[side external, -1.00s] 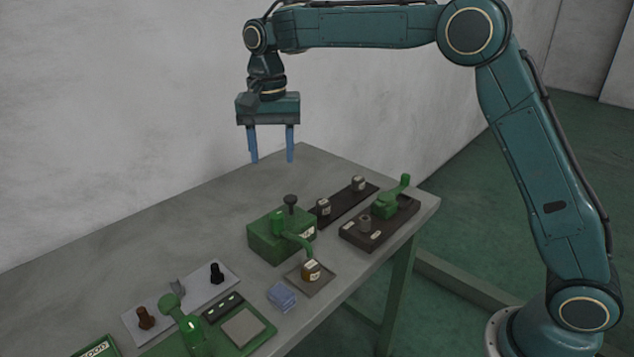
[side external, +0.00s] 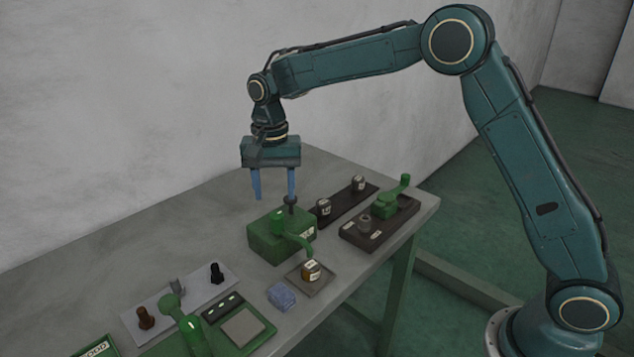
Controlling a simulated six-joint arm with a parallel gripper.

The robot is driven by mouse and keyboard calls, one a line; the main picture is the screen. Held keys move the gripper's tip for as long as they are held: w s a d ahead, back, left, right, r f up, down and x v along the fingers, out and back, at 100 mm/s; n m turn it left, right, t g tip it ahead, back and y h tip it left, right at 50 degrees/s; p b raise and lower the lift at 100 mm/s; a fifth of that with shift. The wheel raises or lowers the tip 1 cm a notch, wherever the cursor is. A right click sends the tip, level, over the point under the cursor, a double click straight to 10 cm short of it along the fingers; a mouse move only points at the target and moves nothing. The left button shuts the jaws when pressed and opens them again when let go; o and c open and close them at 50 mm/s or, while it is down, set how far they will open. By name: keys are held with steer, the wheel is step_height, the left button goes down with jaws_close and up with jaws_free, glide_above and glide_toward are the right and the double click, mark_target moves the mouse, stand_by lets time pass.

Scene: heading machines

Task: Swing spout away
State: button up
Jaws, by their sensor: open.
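The green spout (side external: 299,240) curves out from the top of a green box-shaped machine (side external: 270,245) on the table. A dark knob (side external: 290,204) rises from the back of the machine. My gripper (side external: 275,198) points down with two blue fingers apart and empty. It is above the machine, and its right finger overlaps the knob in this view; I cannot tell whether they touch.
A dark block with a green lever (side external: 386,206) and a dark strip with small jars (side external: 340,205) stand to the right. A blue translucent block (side external: 281,296) lies in front. A green device (side external: 190,330) and a pale plate with knobs (side external: 143,318) stand front left. The table's back left is clear.

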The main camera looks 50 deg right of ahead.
mark_target(277, 214)
steer(key=shift+f, duration=2.75)
steer(key=shift+c, duration=0.2)
jaws_close()
